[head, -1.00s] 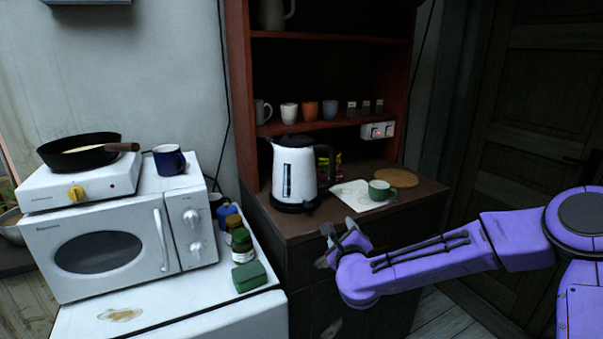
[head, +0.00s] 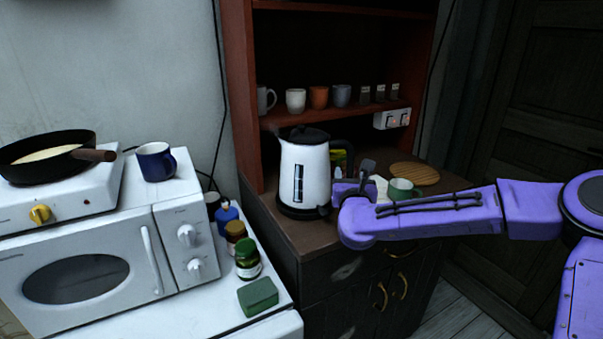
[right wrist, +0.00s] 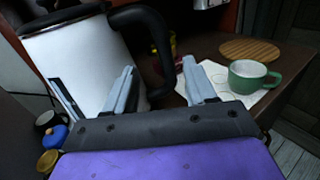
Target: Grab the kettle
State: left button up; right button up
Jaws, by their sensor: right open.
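The white kettle (head: 304,172) with a black lid, base and handle stands upright on the dark wooden cabinet top. My right gripper (head: 352,180) is just right of it, at the handle side. In the right wrist view the kettle (right wrist: 92,60) fills the upper left. Its black handle (right wrist: 160,45) reaches down between the two open grey fingers of my right gripper (right wrist: 162,88). I cannot tell whether either finger touches the handle. The gripper hides part of the handle in the head view. My left gripper is not in view.
A green cup (head: 402,190) stands right of the gripper, in front of a round wooden board (head: 414,174). Cups line the shelf above. A microwave (head: 85,270) carrying a hotplate, pan (head: 45,155) and blue mug (head: 155,161) is at left. Jars stand between microwave and cabinet.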

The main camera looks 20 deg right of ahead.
aim_at(350, 160)
jog(key=x, duration=0.1)
jog(key=p+x, duration=0.2)
jog(key=shift+w+d+r, duration=0.2)
jog(key=shift+d+r, duration=0.15)
jog(key=shift+d, duration=0.1)
jog(key=shift+w+d, duration=0.1)
jog(key=shift+w, duration=0.3)
jog(key=p+x, duration=0.3)
jog(key=x, duration=0.2)
jog(key=shift+w+r, duration=0.1)
jog(key=shift+w, duration=0.1)
jog(key=shift+w+d, duration=0.15)
jog(key=shift+d, duration=0.1)
grip_shut()
